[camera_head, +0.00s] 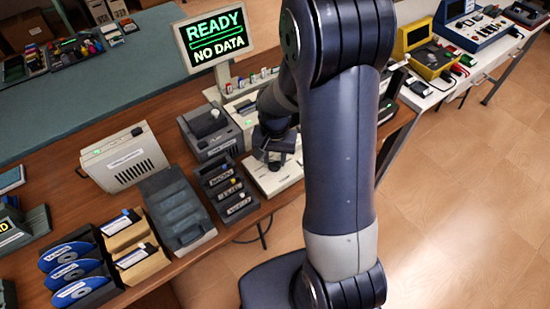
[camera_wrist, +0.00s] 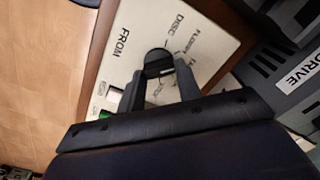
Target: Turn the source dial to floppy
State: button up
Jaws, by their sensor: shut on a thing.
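The source dial (camera_wrist: 158,56) is a round dark knob on a cream panel (camera_wrist: 122,20) in the wrist view. The panel reads FROM, DISC and what looks like FLOPPY, with further labels partly hidden by a finger. My gripper (camera_wrist: 158,73) is shut on the dial, one finger on each side of it. Which label the dial points to cannot be told. In the head view my gripper (camera_head: 273,150) is low over the cream panel (camera_head: 285,180), and the dial is hidden there. A monitor (camera_head: 216,36) reads READY, NO DATA.
A grey drive box (camera_head: 208,138) stands left of the panel, with a dark slotted rack (camera_head: 226,190) in front. A cream box (camera_head: 122,160), disc trays and folders fill the left of the wooden table. Green and white buttons (camera_wrist: 113,95) sit near my finger.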

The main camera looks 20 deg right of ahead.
aim_at(274, 161)
jog(key=shift+n+b, duration=0.3)
jog(key=shift+n, duration=0.9)
jog(key=shift+a, duration=0.1)
jog(key=o, duration=1)
notch_tip(274, 161, up, 11)
jog(key=shift+f, duration=0.1)
